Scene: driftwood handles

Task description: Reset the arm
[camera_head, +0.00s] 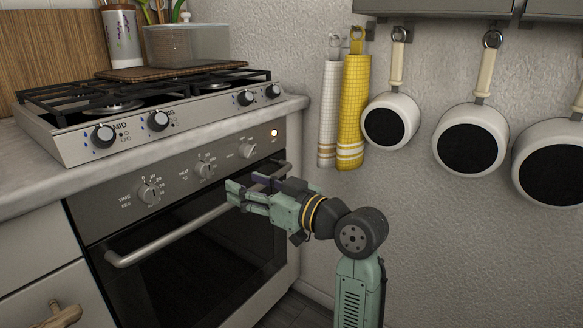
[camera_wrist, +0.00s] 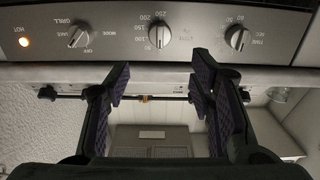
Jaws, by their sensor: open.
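My arm reaches in from the lower right in the head view, and my gripper (camera_head: 243,188) is at the right part of the oven door's handle (camera_head: 195,222). In the wrist view my gripper (camera_wrist: 160,82) shows its two dark, ridged fingers spread apart, with nothing held between them. The fingers point toward the oven's front, below the control panel (camera_head: 190,178). Whether a finger touches the handle cannot be told. The oven door (camera_head: 205,265) looks shut, and my gripper hides part of the handle's right end.
A gas hob (camera_head: 150,110) sits on the counter above the oven. White and yellow towels (camera_head: 354,105) and several pans (camera_head: 471,138) hang on the wall to the right. A drawer with a driftwood handle (camera_head: 60,316) is at lower left.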

